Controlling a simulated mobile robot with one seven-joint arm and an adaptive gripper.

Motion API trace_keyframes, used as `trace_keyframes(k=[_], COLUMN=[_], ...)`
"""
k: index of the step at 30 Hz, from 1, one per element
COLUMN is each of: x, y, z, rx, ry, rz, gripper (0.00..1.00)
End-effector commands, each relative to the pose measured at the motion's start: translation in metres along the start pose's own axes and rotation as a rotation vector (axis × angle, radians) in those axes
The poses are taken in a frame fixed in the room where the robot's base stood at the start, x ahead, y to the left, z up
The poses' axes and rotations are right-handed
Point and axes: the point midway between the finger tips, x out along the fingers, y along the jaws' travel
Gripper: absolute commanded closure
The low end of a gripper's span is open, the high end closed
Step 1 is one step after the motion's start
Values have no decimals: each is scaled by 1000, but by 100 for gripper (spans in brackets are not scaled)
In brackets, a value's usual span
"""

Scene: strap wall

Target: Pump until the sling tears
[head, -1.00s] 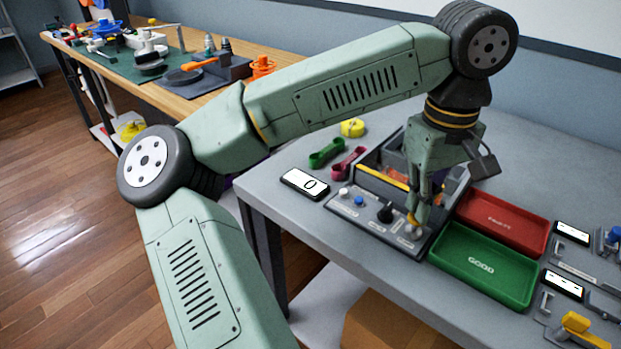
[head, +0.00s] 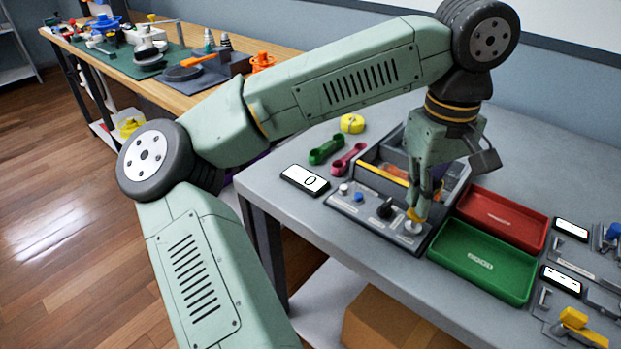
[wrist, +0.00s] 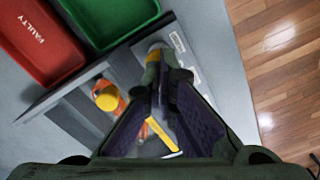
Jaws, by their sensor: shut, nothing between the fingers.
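My gripper (head: 416,212) points down over the right end of a grey control panel (head: 352,212). Its fingers are shut with nothing between them. The yellow fingertip is at or just above a round white button (head: 413,227); I cannot tell whether it touches. In the wrist view the fingertips (wrist: 160,72) partly cover this spot. The panel also has a black knob (head: 385,209), a blue button (head: 359,197) and a white button (head: 343,188). A display (head: 305,180) left of the panel appears to read 0. I cannot make out a sling or a pump handle.
A red tray (head: 505,215) marked FAULTY and a green tray (head: 470,285) marked GOOD stand right of the panel. A compartment box (head: 368,172) lies behind it. Green (head: 325,150) and magenta (head: 348,160) spoon-like pieces and a yellow roll (head: 352,123) lie at the back left.

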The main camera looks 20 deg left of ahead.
Motion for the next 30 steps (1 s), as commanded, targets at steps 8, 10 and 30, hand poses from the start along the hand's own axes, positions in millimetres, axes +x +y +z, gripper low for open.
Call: trace_keyframes(k=[8,10,30], x=[-4,-9,-61], y=[0,0,0], z=[0,0,0], rx=[0,0,0], ry=[0,0,0], rz=[0,1,0], gripper=[100,100,100])
